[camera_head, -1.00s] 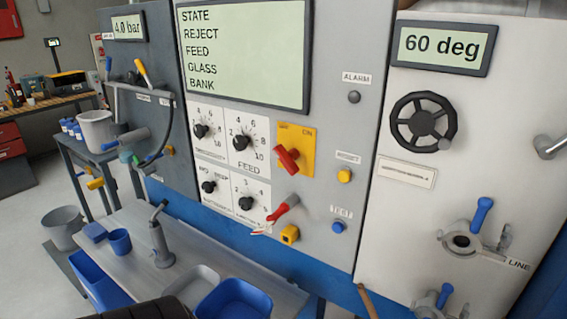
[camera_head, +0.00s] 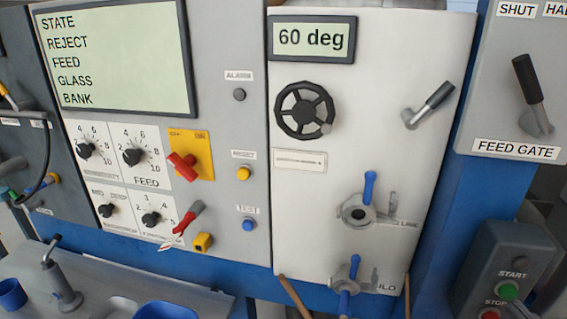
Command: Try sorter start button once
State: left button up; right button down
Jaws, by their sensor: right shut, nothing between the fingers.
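A green round button (camera_head: 508,291) under the word START sits on a dark grey control box (camera_head: 518,258) at the lower right. A red button (camera_head: 490,314) beside the word STOP is partly cut off by the bottom edge. No lettering that I can read says which machine this box belongs to. A dark round spot shows higher on the box's face.
A grey panel has a STATE screen (camera_head: 110,57), a red switch (camera_head: 183,166), a yellow button (camera_head: 243,173) and a blue TEST button (camera_head: 248,225). Right of it are a black handwheel (camera_head: 305,110) and blue-handled valves (camera_head: 369,188). A FEED GATE lever (camera_head: 530,90) is above the box.

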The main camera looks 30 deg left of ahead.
jog(key=shift+w+a, duration=0.2)
jog(key=shift+w, duration=0.2)
dwell(0.7)
jog(key=shift+s+d, duration=0.35)
jog(key=shift+s, duration=0.55)
jog(key=s+d+p, duration=0.2)
jog(key=s, duration=0.3)
jog(key=shift+s, duration=0.35)
jog(key=shift+w, duration=0.1)
dwell(0.5)
